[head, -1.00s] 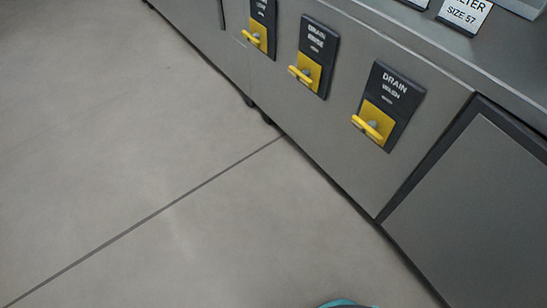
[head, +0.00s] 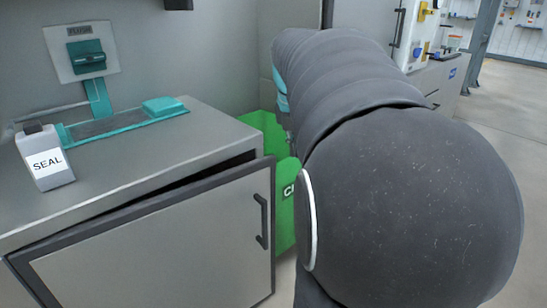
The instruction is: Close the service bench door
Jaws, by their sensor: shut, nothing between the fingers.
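The service bench door (head: 160,245) is a grey panel with a dark frame at the lower left of the head view. It stands slightly ajar, with a dark wedge-shaped gap along its top that is wider toward the right. Its black bar handle (head: 262,220) is near the right edge. The bench (head: 130,165) has a grey top. My own dark arm fills the middle and right of the view, to the right of the door. My gripper is not in view, so its place relative to the door cannot be seen.
A white bottle marked SEAL (head: 45,160) and a teal fixture (head: 125,122) are on the bench top. A FLUSH panel (head: 82,50) is on the wall behind. A green bin (head: 284,205) stands right of the bench, partly hidden by my arm. Open floor (head: 510,120) shows at the right.

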